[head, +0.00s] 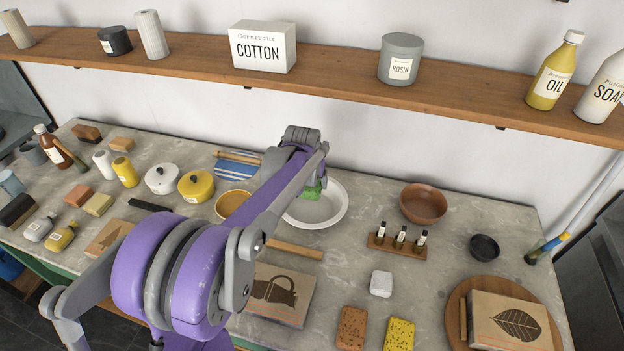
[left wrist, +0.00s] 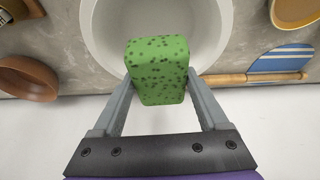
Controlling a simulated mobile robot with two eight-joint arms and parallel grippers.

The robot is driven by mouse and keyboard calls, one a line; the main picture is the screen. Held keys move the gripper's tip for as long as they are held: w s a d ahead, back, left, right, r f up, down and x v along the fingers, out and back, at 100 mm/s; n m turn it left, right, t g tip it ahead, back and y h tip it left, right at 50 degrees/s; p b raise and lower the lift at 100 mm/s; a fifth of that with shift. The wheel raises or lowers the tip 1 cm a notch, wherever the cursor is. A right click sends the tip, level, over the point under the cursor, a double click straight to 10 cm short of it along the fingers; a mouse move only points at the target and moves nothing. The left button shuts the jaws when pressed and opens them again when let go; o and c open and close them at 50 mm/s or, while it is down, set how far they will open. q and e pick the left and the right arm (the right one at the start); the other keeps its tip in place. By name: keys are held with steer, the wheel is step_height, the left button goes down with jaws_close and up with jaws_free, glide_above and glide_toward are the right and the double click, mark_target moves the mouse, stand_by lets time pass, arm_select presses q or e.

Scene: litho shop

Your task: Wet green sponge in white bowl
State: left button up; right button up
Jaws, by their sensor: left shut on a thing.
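The green sponge (head: 311,192) with dark specks is held by my left gripper (head: 307,183) at the white bowl (head: 335,213), near its back left part. In the left wrist view the sponge (left wrist: 158,70) sits between the two fingers of the gripper (left wrist: 159,85), which press on its sides. The white bowl (left wrist: 108,42) lies behind and below it there. I cannot tell whether the sponge touches the bowl's inside or any water. My right gripper is not in view.
A brown bowl (head: 423,203) and a rack of small bottles (head: 398,246) stand to the right. A yellow-orange bowl (head: 233,205) and a blue striped cloth (head: 233,171) with a rolling pin (head: 237,157) are to the left. A shelf (head: 330,88) runs along the wall behind.

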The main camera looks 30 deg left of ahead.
mark_target(312, 181)
arm_select(q)
steer(key=shift+f+b, duration=2.1)
steer(key=shift+f, duration=2.2)
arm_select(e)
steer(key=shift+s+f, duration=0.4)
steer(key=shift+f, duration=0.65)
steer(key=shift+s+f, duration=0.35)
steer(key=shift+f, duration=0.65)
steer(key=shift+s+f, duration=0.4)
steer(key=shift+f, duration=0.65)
arm_select(q)
steer(key=shift+r, duration=0.15)
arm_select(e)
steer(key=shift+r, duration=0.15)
arm_select(q)
steer(key=shift+r+p, duration=2.05)
steer(key=shift+r, duration=1.95)
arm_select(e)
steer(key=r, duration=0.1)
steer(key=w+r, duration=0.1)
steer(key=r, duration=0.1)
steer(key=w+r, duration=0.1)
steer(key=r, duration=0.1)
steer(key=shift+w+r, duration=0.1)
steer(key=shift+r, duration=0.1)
